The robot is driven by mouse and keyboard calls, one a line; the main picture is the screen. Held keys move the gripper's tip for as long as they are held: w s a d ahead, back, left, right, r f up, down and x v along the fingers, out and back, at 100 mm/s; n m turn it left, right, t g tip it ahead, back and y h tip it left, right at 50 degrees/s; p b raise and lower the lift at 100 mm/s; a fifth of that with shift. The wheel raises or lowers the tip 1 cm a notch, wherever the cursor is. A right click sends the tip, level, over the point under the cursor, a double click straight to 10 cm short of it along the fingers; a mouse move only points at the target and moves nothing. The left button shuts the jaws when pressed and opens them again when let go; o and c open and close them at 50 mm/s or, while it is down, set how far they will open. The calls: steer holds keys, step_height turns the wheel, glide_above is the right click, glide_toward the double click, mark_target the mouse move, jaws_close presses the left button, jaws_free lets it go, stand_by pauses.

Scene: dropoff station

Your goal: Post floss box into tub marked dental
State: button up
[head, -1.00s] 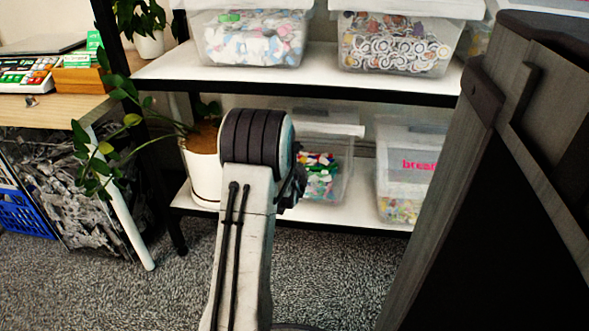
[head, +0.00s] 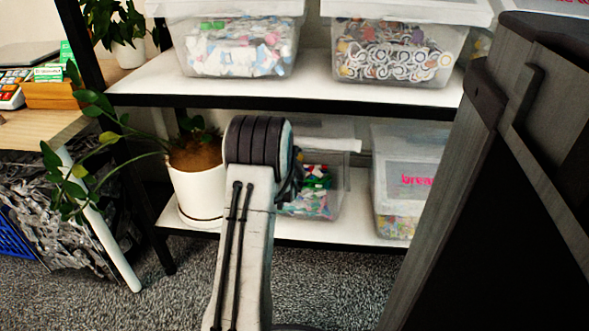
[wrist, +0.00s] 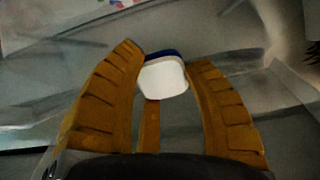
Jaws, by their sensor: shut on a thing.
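My gripper (wrist: 165,75) shows in the wrist view with its orange fingers shut on the floss box (wrist: 163,78), a small white box with a dark blue edge. The box sits between the fingertips. In the head view my arm hides the gripper and the box. Clear lidded tubs stand on the shelves: an upper left tub (head: 240,50), an upper right tub (head: 395,55), a lower middle tub (head: 320,180) partly behind my arm, and a lower right tub (head: 405,165) with a partly hidden pink label. I cannot make out a dental label.
A potted plant (head: 196,185) stands on the lower shelf (head: 325,232), its leaves reaching left. The upper shelf (head: 300,90) spans above my arm. A desk (head: 40,128) stands at the left, and a dark grey panel (head: 500,190) blocks the right.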

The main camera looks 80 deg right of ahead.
steer(key=shift+d, duration=0.4)
steer(key=o, duration=0.8)
steer(key=shift+a, duration=0.15)
steer(key=v, duration=1.1)
steer(key=shift+a+r, duration=0.2)
steer(key=shift+a, duration=0.1)
